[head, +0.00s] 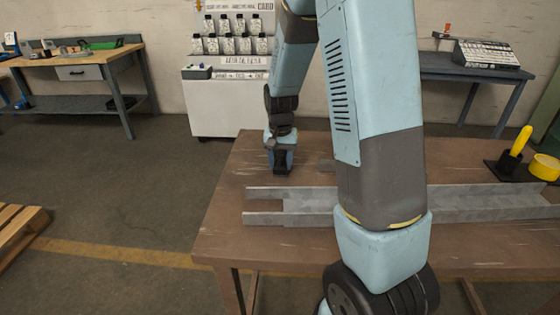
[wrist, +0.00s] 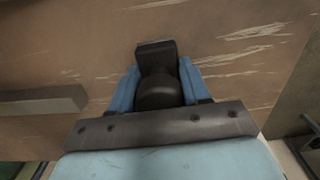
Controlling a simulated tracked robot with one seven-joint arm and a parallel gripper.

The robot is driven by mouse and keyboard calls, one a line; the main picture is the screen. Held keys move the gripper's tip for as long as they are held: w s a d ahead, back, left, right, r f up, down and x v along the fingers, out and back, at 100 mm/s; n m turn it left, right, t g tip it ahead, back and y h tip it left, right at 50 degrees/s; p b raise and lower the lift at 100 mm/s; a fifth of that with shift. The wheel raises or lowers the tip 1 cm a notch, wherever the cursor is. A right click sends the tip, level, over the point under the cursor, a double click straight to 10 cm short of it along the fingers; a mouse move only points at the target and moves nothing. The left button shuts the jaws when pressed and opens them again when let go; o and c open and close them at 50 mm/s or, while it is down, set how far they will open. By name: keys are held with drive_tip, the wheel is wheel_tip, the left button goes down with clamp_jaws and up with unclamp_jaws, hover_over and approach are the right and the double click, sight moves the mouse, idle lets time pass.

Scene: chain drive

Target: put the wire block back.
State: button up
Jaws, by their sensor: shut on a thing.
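My gripper (head: 281,163) is at the far left part of the brown table, low over its top. In the wrist view my gripper (wrist: 160,90) has its two blue fingers shut on a dark block, which I take to be the wire block (wrist: 156,55). The block has a flat upper end and a rounded part between the fingers. In the head view the dark block (head: 282,170) shows small below the fingers. I cannot tell whether it touches the table.
A long grey metal channel (head: 265,218) lies on the brown table (head: 225,225), partly hidden by my arm. A black stand with a yellow handle (head: 520,141) and a yellow ring (head: 545,167) are at the right. The table's left end is bare.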

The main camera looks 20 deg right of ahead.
sight(281, 151)
drive_tip(key=o, duration=1)
drive_tip(key=shift+a, duration=0.1)
wheel_tip(281, 151, up, 12)
drive_tip(key=shift+f, duration=0.25)
drive_tip(key=shift+s+r, duration=0.2)
drive_tip(key=shift+r, duration=0.4)
drive_tip(key=shift+s+r+n+t, duration=0.85)
drive_tip(key=shift+s+r, duration=1.2)
drive_tip(key=shift+s, duration=2.05)
drive_tip(key=shift+s+r+n+t, duration=0.85)
drive_tip(key=shift+s+r, duration=1.25)
drive_tip(key=shift+s, duration=2)
drive_tip(key=shift+s+r+n+t, duration=0.85)
drive_tip(key=shift+s+r, duration=1.2)
drive_tip(key=shift+s, duration=2.05)
